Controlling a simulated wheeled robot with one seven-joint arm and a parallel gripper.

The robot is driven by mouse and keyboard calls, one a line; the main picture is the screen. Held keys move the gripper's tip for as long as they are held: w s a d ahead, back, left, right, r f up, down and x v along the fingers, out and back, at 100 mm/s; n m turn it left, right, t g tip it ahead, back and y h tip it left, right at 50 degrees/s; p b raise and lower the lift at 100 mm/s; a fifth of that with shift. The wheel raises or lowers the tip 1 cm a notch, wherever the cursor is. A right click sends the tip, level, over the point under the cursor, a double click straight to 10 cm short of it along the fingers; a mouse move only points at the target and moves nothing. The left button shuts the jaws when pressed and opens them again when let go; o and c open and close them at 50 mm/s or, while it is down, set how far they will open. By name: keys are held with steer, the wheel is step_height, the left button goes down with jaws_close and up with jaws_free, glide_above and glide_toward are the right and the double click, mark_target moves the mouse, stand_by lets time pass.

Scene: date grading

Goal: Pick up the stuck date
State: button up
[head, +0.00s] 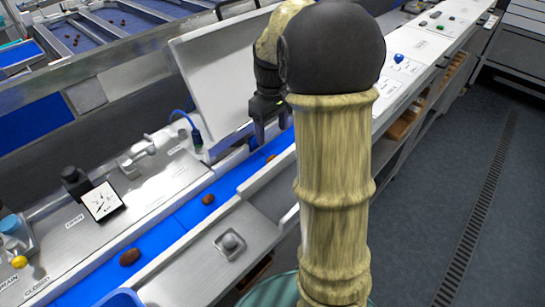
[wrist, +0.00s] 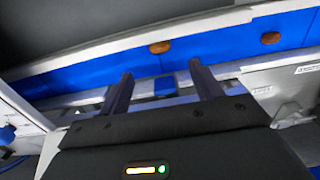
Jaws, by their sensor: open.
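Brown dates lie spaced out on a narrow blue belt (head: 170,232). In the head view one date (head: 130,257) is at the near end, another (head: 208,199) is further up, and a third (head: 271,158) shows just below my gripper (head: 270,128). I cannot tell which is the stuck one. In the wrist view my gripper (wrist: 162,82) is open and empty, its two dark fingers pointing at the belt. One date (wrist: 159,47) lies beyond the gap between the fingertips, apart from them. Another date (wrist: 270,38) lies to the right. My arm hides part of the belt.
A raised white panel (head: 215,65) stands behind the belt, close to my gripper. A steel counter (head: 125,200) with a gauge (head: 102,201) and a valve handle (head: 148,148) lies left of the belt. Open grey floor (head: 450,150) is at the right.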

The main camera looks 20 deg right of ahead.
steer(key=p, duration=0.1)
glide_above(273, 156)
step_height(273, 156, down, 5)
steer(key=shift+a, duration=0.15)
steer(key=shift+f+p, duration=0.5)
steer(key=shift+p, duration=0.15)
step_height(273, 156, down, 4)
steer(key=shift+f+p, duration=0.1)
steer(key=shift+p, duration=0.75)
steer(key=c, duration=0.8)
